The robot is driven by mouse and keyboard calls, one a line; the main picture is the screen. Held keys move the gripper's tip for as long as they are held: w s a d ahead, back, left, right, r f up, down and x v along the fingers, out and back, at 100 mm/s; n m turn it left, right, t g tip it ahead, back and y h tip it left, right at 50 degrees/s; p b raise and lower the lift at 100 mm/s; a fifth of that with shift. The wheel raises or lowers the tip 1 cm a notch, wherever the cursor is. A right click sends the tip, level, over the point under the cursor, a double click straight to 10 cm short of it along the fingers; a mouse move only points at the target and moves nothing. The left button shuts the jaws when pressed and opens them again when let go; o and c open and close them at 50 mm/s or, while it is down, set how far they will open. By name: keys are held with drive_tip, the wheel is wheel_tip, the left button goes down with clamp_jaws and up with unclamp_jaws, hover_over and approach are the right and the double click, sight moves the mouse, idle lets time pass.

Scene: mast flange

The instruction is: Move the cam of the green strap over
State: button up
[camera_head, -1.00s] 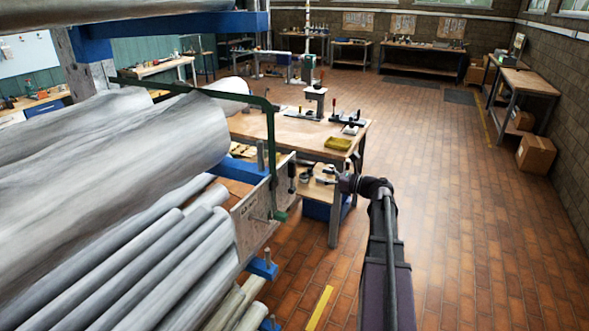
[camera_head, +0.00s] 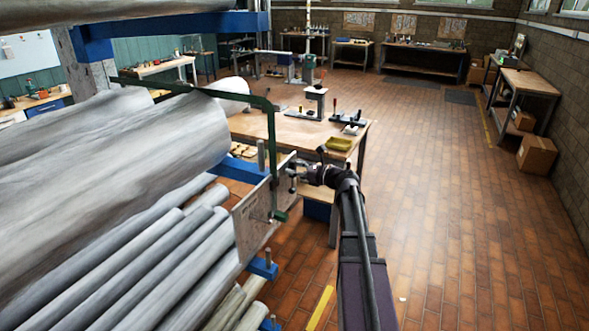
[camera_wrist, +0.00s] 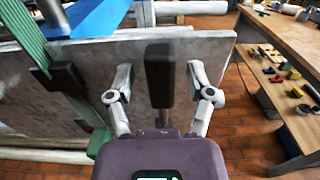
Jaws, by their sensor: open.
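A dark upright lever, seemingly the strap's cam (camera_wrist: 160,75), stands at the plate in the wrist view. My gripper (camera_wrist: 159,76) is open, with one finger on each side of the dark lever and a visible gap to each. In the head view my gripper (camera_head: 303,172) is at the plate's right end, where its fingertips and the lever are hard to tell apart.
Several long grey rolls (camera_head: 150,270) lie on a rack with blue arms (camera_head: 240,168) at left. A wooden workbench (camera_head: 300,130) with tools and a yellow tray (camera_head: 339,143) stands just behind my gripper. The brick floor (camera_head: 450,230) at right is clear.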

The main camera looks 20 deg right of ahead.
clamp_jaws()
